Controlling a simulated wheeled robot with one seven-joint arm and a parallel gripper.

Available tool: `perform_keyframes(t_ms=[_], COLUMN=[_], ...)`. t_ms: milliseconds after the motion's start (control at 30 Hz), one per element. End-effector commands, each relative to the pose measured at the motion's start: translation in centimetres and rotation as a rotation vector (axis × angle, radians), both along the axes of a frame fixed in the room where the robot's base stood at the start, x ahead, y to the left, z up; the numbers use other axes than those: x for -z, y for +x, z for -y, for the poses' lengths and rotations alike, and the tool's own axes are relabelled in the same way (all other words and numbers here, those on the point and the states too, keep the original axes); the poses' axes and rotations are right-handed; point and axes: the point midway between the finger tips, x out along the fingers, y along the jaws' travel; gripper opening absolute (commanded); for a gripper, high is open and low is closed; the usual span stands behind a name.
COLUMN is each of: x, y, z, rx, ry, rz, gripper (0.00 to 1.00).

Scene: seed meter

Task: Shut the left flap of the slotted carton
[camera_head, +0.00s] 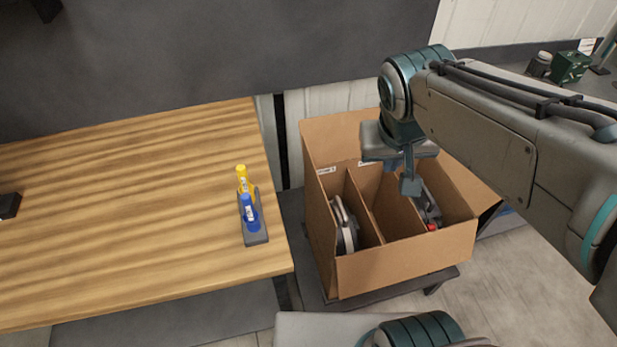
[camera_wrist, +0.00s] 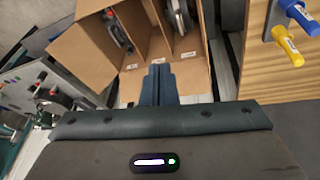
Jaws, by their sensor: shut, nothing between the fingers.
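The slotted carton (camera_head: 400,250) is a brown box open at the top, standing right of the table. Dividers (camera_head: 378,215) split it into slots, and it also shows at the top of the wrist view (camera_wrist: 180,75). A tan panel (camera_head: 320,235) runs down its left side; I cannot tell whether this is the left flap hanging or the wall. A back flap (camera_head: 335,137) stands open, and a right flap (camera_head: 480,190) spreads outward. My gripper (camera_head: 410,186) is shut and empty above the carton's back part; its fingers (camera_wrist: 160,75) point toward the slots.
A disc-like part (camera_head: 346,225) sits in the left slot and another part (camera_head: 428,208) in the right. The wooden table (camera_head: 130,220) carries a grey holder (camera_head: 256,236) with a yellow and a blue item. The carton rests on a dark low stand (camera_head: 400,283).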

Motion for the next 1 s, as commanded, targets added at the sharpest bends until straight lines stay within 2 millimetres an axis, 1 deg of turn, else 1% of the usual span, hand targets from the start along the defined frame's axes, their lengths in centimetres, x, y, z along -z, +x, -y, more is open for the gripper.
perform_keyframes(t_ms=[33,167,267,300,367,400,500,600,733,867,1000], x=[3.4,7.2,10.3,11.5,13.4,14.5,16.9,18.5,19.5,20.2,21.8], y=[1.7,5.6,8.5,9.6,11.0,11.9,13.7,14.8,15.5,16.1,17.1], z=[-1.1,-3.8,-6.5,-7.8,-9.7,-10.9,-13.8,-16.0,-17.6,-17.7,-16.9], rx=[-0.016,-0.028,-0.04,-0.045,-0.053,-0.057,-0.068,-0.075,-0.081,-0.078,-0.079], ry=[-0.03,-0.11,-0.171,-0.194,-0.227,-0.245,-0.285,-0.308,-0.325,-0.329,-0.33], rz=[-0.011,-0.005,0.016,0.03,0.052,0.069,0.11,0.144,0.172,0.18,0.177], gripper=[0.0,0.0,0.0,0.0,0.0,0.0,0.0,0.0,0.0,0.0,0.0])
